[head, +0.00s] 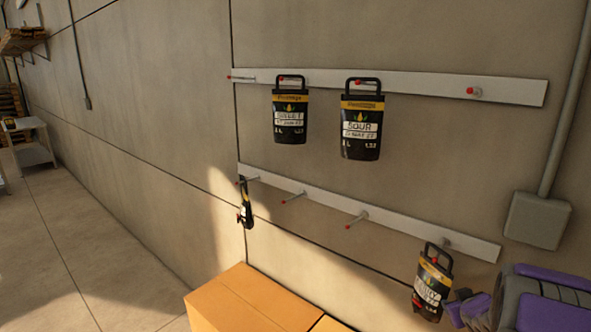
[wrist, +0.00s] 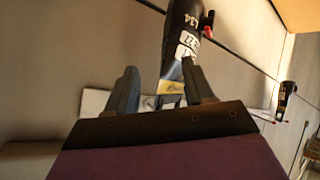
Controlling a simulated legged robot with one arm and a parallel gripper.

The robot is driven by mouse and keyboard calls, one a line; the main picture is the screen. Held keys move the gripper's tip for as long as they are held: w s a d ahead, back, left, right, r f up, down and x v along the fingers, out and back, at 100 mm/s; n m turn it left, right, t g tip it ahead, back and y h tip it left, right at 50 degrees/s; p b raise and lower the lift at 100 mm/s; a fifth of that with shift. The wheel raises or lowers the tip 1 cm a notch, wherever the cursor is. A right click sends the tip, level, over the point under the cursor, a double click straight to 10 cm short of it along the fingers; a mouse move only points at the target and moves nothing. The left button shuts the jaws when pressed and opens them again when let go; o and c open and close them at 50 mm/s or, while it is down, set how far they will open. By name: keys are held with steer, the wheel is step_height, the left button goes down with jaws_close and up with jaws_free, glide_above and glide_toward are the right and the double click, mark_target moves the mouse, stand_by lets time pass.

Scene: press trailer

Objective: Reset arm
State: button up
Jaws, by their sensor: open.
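My gripper (head: 470,308) is at the lower right of the head view, just right of a tilted black bag (head: 431,284) with a yellow band. That bag hangs by its handle near the right end of the lower white rail (head: 400,225). In the wrist view my gripper (wrist: 162,82) is open, its two dark fingers apart. A black bag (wrist: 180,35) shows beyond and partly between the fingers; I cannot tell whether they touch it. My purple arm covers part of the view.
Two black bags (head: 290,117) (head: 361,128) hang on the upper rail (head: 420,83). Another bag (head: 245,207) hangs edge-on at the lower rail's left end. Bare red-tipped pegs (head: 355,220) stick out. Cardboard boxes (head: 235,300) stand below. A grey wall box (head: 537,220) is at right.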

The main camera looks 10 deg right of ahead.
steer(key=s+a+f+g+y+b, duration=0.2)
steer(key=s+a+g, duration=0.3)
steer(key=s+a, duration=1.1)
steer(key=s+a+f+g+y+b, duration=0.2)
steer(key=s+a+g+b, duration=0.3)
steer(key=s+a, duration=1.1)
steer(key=a+g, duration=0.1)
steer(key=a, duration=0.4)
steer(key=shift+a+f+g+y, duration=0.2)
steer(key=shift+g+y, duration=0.1)
steer(key=shift+y, duration=0.1)
steer(key=shift+w+d, duration=0.1)
